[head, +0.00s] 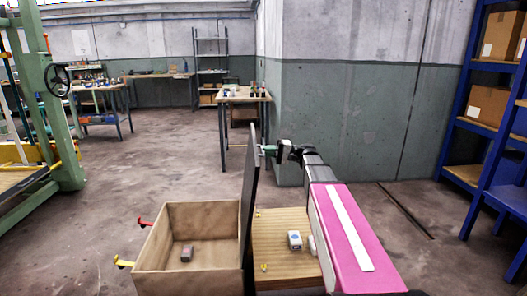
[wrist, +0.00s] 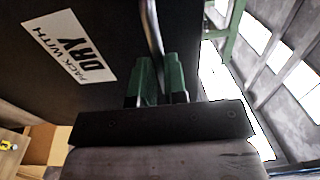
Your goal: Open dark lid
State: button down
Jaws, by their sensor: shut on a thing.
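The dark lid (head: 249,205) stands about upright, edge-on in the head view, along the right side of an open wooden box (head: 165,245). In the wrist view its dark face (wrist: 75,75) fills the upper left and bears a white label reading "PACK WITH DRY". My gripper (head: 266,150) is at the right of the lid, near its upper part. The exact contact between the fingertips is partly hidden.
A small brown block (head: 186,254) lies in the box. Red (head: 145,223) and yellow (head: 124,263) handles stick out at its left. A white device (head: 295,240) sits on the wooden top (head: 280,262) right of the lid. Open floor lies beyond; a blue shelf (head: 480,130) stands right.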

jog(key=shift+d+f, duration=0.15)
jog(key=shift+f, duration=0.3)
jog(key=c, duration=1.2)
grip_release()
jog(key=shift+o, duration=0.2)
jog(key=d, duration=1)
jog(key=shift+d+f, duration=0.35)
jog(key=shift+f, duration=0.05)
